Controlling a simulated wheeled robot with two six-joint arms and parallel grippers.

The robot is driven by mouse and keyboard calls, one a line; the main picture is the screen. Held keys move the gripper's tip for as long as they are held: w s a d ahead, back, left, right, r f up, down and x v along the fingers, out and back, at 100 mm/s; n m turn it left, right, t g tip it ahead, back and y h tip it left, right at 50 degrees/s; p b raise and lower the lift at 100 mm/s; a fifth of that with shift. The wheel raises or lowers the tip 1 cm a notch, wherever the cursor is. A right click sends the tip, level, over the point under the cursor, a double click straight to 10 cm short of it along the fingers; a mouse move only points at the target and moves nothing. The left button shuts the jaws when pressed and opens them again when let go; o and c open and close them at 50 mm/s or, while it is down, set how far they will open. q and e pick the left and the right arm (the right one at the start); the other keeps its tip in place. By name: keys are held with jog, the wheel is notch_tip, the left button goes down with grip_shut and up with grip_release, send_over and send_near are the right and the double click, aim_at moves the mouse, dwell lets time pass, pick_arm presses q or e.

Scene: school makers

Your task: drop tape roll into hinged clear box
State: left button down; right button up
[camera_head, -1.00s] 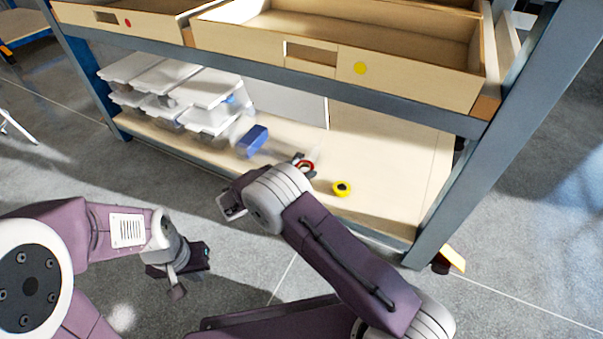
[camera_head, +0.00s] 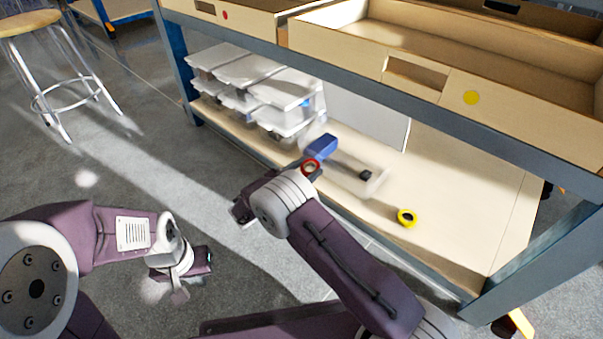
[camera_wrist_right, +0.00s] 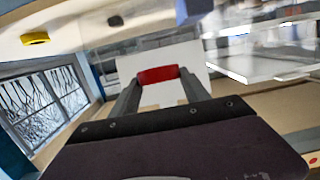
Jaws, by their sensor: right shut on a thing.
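A red tape roll (camera_head: 310,167) is held at the tip of my right arm, and in the right wrist view the roll (camera_wrist_right: 157,75) sits between the two fingers. My right gripper (camera_head: 308,172) is shut on it, over the shelf's front part; my wrist hides much of it. A see-through shape that looks like the clear box (camera_head: 347,181) lies on the shelf just beyond and right of the roll, its outline faint; whether its lid is open I cannot tell. My left gripper (camera_head: 204,261) hangs over the floor, its jaws unclear.
A blue block (camera_head: 320,147) is near the shape's left end. Stacked lidded boxes (camera_head: 255,90) stand left. The upper shelf's beam (camera_head: 400,105) runs overhead. A stool (camera_head: 50,75) stands far left.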

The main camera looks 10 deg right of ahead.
jog(key=r+x, duration=0.2)
jog(key=x, duration=1.5)
jog(key=shift+w+d, duration=0.2)
jog(key=o, duration=1.4)
jog(key=p+v, duration=0.6)
jog(key=v, duration=0.3)
jog(key=shift+s, duration=0.15)
